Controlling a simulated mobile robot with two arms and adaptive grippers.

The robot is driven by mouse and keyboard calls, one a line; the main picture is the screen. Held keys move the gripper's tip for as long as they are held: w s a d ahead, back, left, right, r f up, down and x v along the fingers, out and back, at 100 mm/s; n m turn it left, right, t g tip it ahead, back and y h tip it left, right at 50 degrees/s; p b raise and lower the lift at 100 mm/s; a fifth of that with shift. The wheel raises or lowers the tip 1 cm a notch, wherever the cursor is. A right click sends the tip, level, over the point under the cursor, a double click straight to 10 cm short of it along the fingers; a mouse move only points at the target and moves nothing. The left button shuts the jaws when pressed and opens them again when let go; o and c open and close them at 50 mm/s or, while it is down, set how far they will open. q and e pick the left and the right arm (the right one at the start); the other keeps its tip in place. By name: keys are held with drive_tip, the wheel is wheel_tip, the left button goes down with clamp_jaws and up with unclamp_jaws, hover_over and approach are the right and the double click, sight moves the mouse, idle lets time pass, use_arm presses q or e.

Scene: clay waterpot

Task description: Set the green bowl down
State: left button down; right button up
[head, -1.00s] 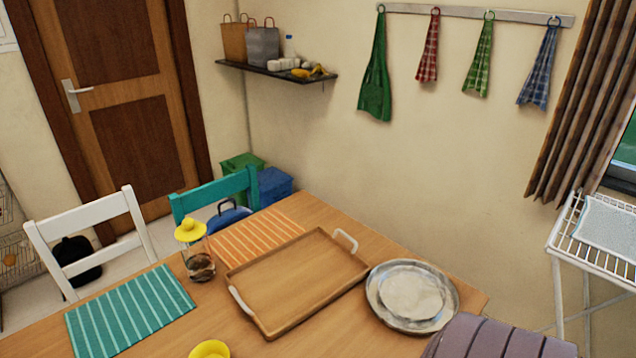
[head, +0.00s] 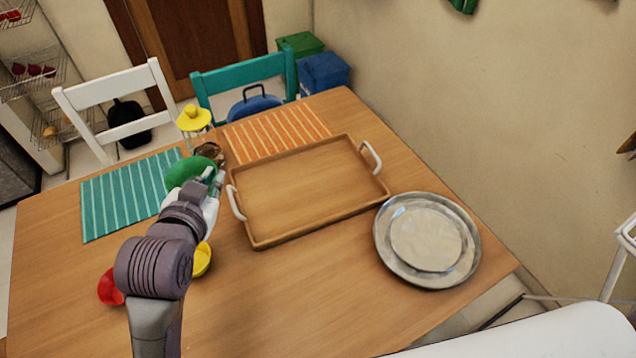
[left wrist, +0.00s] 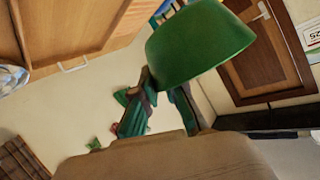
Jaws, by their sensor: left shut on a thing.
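The green bowl (head: 186,174) is held in my left gripper (head: 208,180), over the table between the teal striped placemat and the wooden tray. In the left wrist view the bowl (left wrist: 200,45) fills the upper middle, tilted, with the gripper fingers (left wrist: 163,98) at its lower side. My left gripper is shut on the bowl. The gripper hides part of the bowl in the head view, and the gap beneath the bowl cannot be judged. My right gripper is not in view.
The empty wooden tray (head: 305,190) lies mid-table, with a metal plate (head: 385,245) to its right. A yellow bowl (head: 203,260) and a red bowl (head: 110,288) sit near my arm. A teal placemat (head: 115,205) lies left.

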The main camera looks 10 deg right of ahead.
use_arm(q)
drive_tip(key=d+f+m+g+h+b, duration=0.2)
drive_tip(key=d+f+m+h+b, duration=0.15)
drive_tip(key=d, duration=0.55)
drive_tip(key=d+f+m+g+h+b, duration=0.1)
drive_tip(key=d+f+m+h+b, duration=0.15)
drive_tip(key=d+f, duration=0.45)
hover_over(281, 208)
drive_tip(key=shift+g+h, duration=0.3)
drive_tip(key=f, duration=0.4)
drive_tip(key=shift+s+d+f, duration=0.25)
drive_tip(key=shift+s+f, duration=0.1)
drive_tip(key=shift+w+a+f, duration=0.3)
drive_tip(key=shift+f, duration=0.3)
wheel_tip(281, 208, down, 3)
drive_tip(key=shift+f+b, duration=0.1)
drive_tip(key=shift+b, duration=0.2)
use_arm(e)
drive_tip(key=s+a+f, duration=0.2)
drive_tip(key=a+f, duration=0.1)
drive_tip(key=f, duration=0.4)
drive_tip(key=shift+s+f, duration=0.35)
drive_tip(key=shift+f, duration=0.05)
